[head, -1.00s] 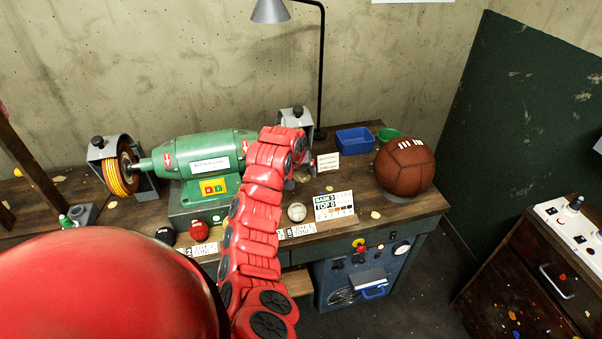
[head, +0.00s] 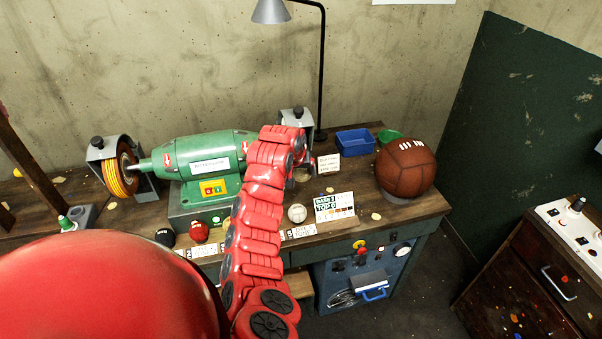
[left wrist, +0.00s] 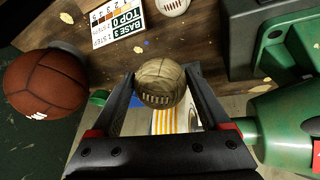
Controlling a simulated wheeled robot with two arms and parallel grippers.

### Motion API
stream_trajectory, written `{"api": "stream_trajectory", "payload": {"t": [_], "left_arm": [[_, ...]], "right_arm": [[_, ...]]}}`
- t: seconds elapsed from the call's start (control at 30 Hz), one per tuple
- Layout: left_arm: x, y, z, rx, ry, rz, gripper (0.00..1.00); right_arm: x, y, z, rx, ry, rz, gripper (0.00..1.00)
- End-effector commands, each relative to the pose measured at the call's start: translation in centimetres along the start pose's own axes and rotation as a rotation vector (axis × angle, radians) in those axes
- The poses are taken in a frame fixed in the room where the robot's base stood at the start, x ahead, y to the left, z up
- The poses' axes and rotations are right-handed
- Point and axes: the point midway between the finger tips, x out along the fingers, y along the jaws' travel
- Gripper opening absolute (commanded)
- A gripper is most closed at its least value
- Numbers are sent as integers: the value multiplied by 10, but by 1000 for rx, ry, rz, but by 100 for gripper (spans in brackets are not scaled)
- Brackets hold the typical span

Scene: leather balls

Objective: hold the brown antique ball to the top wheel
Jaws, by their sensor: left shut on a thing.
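My left gripper (left wrist: 161,76) is shut on a worn tan-brown laced ball (left wrist: 159,84), held between its fingertips in the left wrist view. A yellow-and-white striped wheel (left wrist: 163,121) shows just behind the ball; I cannot tell whether they touch. In the head view my left gripper (head: 303,163) is at the right end of the green grinding machine (head: 208,163), and my red arm hides most of that end. The machine's left wheel (head: 120,170) is orange and yellow striped. My right gripper is not in view.
A large brown laced ball (head: 406,168) stands on the bench at right. A small white ball (head: 297,213), a BASE/TOP card (head: 334,207), a black ball (head: 165,237) and a red ball (head: 199,231) sit along the front. A blue bin (head: 355,141) and lamp (head: 321,80) stand behind.

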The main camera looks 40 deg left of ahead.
Motion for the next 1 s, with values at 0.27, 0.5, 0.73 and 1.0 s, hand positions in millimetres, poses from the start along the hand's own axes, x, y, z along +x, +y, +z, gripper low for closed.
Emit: {"api": "stream_trajectory", "payload": {"t": [0.27, 0.5, 0.73, 1.0], "left_arm": [[0, -1, -1, -1, 3, -1, 40], [0, 4, 22, 4, 0, -5, 40], [-7, 14, 46, 4, 3, -2, 40], [-6, 17, 57, -1, 2, 1, 40]], "right_arm": [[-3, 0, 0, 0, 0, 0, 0], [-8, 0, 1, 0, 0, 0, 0], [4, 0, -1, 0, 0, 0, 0], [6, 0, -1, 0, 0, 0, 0]]}}
